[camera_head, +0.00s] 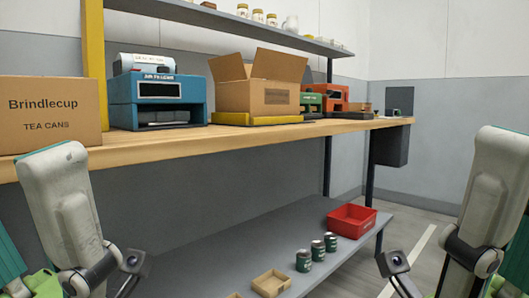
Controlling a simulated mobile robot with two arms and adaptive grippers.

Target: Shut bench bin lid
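A dark grey bin (389,145) hangs at the right end of the wooden bench, its top level with the bench top. A dark flat panel (400,101) stands upright above and behind it; it looks like the bin's lid, raised. The hinge and the bin's inside are not visible. Both my arms hang low at the left and right edges of the view, well apart from the bin. Dark wrist parts show at the bottom edge, but the fingers of both grippers are out of the picture.
The bench top (230,133) holds a Brindlecup carton (50,112), a blue machine (158,102), an open cardboard box (262,90) and small items near the bin. A lower shelf (225,258) carries a red tray (351,219) and green cans (317,250). Floor is clear at right.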

